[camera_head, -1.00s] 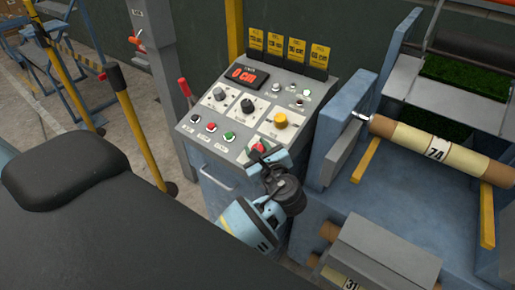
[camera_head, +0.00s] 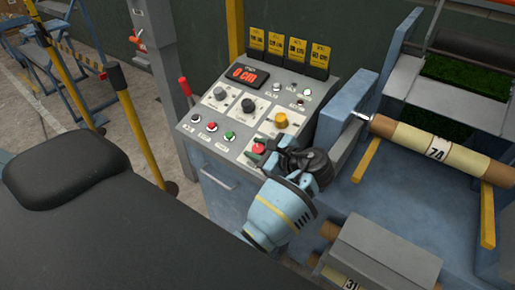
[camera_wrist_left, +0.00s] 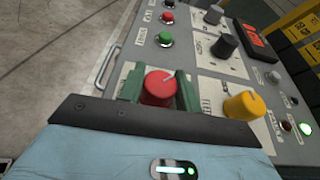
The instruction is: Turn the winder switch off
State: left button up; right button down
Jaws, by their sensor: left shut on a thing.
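The control panel (camera_head: 215,112) is a grey sloped console with several knobs and buttons. A red rotary knob (camera_head: 258,149) sits near its lower right edge and also shows in the left wrist view (camera_wrist_left: 158,88), with a pale pointer line slanting to the upper right. I take it to be the winder switch; its label is mostly hidden. My left gripper (camera_head: 259,148) reaches it from the lower right. In the wrist view its two green fingers (camera_wrist_left: 159,86) stand on either side of the knob, shut on it. My right gripper is not in view.
A yellow knob (camera_head: 281,120) is close above the gripper. Green, red and black buttons (camera_head: 212,127) lie to its left. A red display (camera_head: 247,76) reads "0 cm". A blue machine frame (camera_head: 345,115) with a roll (camera_head: 437,148) stands close on the right.

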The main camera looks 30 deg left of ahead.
pick_arm(q)
jog(key=o, duration=1)
jog(key=shift+c, duration=0.2)
